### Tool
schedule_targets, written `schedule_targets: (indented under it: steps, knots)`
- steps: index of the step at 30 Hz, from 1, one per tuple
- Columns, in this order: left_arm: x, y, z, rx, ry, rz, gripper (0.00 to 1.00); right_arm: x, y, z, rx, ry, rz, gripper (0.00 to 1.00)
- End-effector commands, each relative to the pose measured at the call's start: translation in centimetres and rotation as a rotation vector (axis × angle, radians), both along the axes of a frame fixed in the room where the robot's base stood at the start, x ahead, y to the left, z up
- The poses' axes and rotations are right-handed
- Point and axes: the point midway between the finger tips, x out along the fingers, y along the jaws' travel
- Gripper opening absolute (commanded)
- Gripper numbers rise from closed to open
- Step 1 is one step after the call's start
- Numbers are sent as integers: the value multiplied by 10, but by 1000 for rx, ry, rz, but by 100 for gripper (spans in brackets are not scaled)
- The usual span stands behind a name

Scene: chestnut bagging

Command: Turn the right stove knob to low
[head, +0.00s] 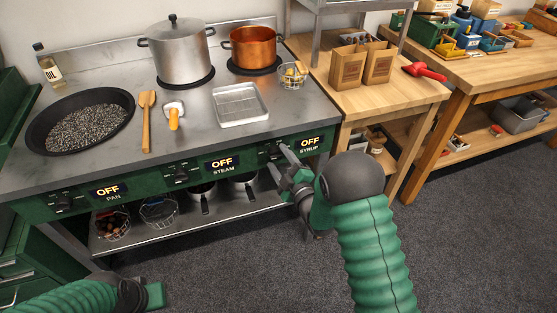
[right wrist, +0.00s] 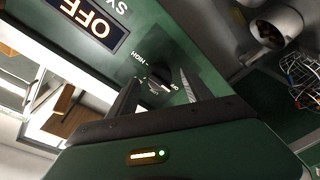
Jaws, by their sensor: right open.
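The right stove knob is a dark knob (right wrist: 158,76) on the green front panel, under the SYRUP label. Its display (head: 310,142) reads OFF. My right gripper (head: 280,158) is at this knob in the head view and hides most of it. In the right wrist view the open fingers (right wrist: 155,92) stand on either side of the knob; I cannot tell whether they touch it. My left gripper (head: 153,296) is low at the left of the head view, far from the knobs; its jaws do not show clearly.
The PAN knob (head: 62,203) and STEAM knob (head: 180,174) are further left; both displays read OFF. A copper pot (head: 253,47), steel pot (head: 181,60) and black pan (head: 38,133) stand on the stove. A wooden table (head: 385,98) adjoins on the right. The floor in front is clear.

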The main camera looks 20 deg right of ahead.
Motion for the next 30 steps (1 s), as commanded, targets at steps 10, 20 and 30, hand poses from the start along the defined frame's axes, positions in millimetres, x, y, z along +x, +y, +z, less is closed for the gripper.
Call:
schedule_targets:
  steps: [10, 20, 30]
  knots:
    - [0, 0, -1, 0, 0, 0, 36, 8, 1, 0, 0, 1, -1, 58]
    - [0, 0, -1, 0, 0, 0, 36, 8, 1, 0, 0, 1, 1, 15]
    - [0, 0, -2, 0, 0, 0, 36, 7, 2, -1, 11, 3, 2, 0]
